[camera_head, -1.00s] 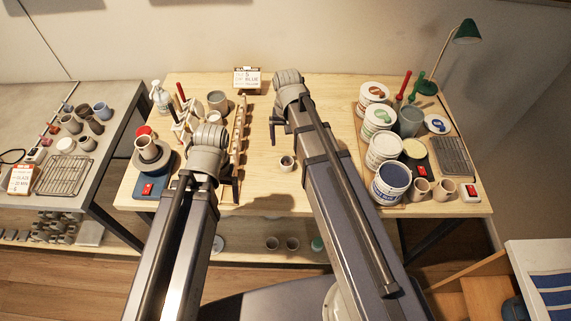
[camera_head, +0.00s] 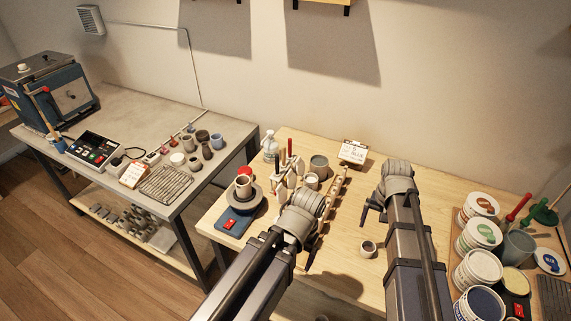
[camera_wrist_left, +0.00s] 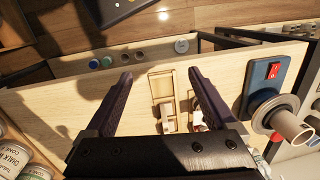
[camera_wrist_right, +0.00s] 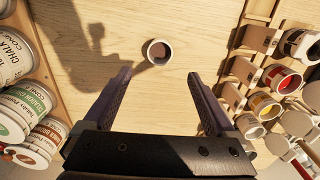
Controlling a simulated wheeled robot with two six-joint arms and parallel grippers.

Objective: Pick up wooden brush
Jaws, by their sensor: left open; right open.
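My right gripper (camera_head: 368,212) is over the wooden table's middle. In the right wrist view its fingers (camera_wrist_right: 160,82) are apart and empty, with a small cup (camera_wrist_right: 158,51) beyond them.
A blue kiln (camera_head: 58,88), a control box (camera_head: 94,150), a wire rack (camera_head: 166,185) and several cups occupy the grey table (camera_head: 140,113). A gap separates it from the wooden table (camera_head: 345,240).

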